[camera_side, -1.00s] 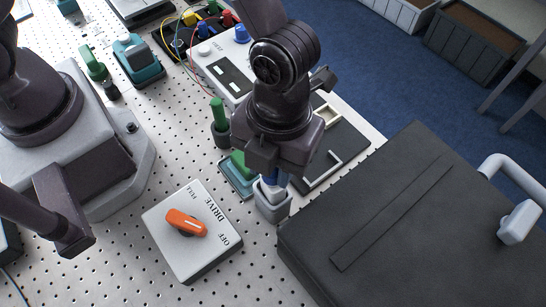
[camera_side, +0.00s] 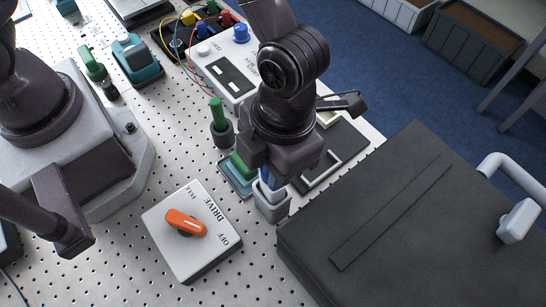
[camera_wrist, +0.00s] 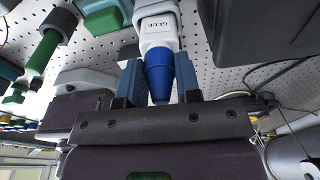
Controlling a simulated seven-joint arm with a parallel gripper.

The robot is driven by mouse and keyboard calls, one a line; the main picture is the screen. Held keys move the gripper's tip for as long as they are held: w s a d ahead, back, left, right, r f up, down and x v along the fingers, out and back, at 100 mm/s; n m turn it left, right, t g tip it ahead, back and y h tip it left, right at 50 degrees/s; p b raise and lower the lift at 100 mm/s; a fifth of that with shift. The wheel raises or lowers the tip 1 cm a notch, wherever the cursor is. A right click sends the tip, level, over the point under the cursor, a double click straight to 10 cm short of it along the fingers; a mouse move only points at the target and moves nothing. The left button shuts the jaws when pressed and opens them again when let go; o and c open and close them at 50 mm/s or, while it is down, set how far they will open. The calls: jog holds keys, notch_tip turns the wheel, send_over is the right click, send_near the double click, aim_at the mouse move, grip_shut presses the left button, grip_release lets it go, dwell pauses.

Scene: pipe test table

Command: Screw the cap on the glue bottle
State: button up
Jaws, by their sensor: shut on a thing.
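The white glue bottle (camera_wrist: 157,33), marked GLUE, stands in a grey square holder (camera_side: 271,207) on the perforated table. In the side view only a little of the bottle shows below my gripper. The blue tapered cap (camera_wrist: 159,75) sits at the bottle's neck, in line with it. Any gap at the thread cannot be made out. My gripper (camera_wrist: 158,84) is shut on the blue cap, one finger on each side of it. In the side view my gripper (camera_side: 270,181) points down over the holder and hides most of the cap.
A white DRIVE box with an orange knob (camera_side: 185,222) lies left of the holder. A large black case (camera_side: 400,230) is close on the right. A green-handled tool (camera_side: 218,115) and a teal-green block (camera_side: 238,172) stand just behind. A white panel with wires (camera_side: 225,70) is further back.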

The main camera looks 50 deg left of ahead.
jog(key=m, duration=0.3)
jog(key=shift+m, duration=0.4)
jog(key=m, duration=0.4)
jog(key=shift+y, duration=0.4)
jog(key=o, duration=1.1)
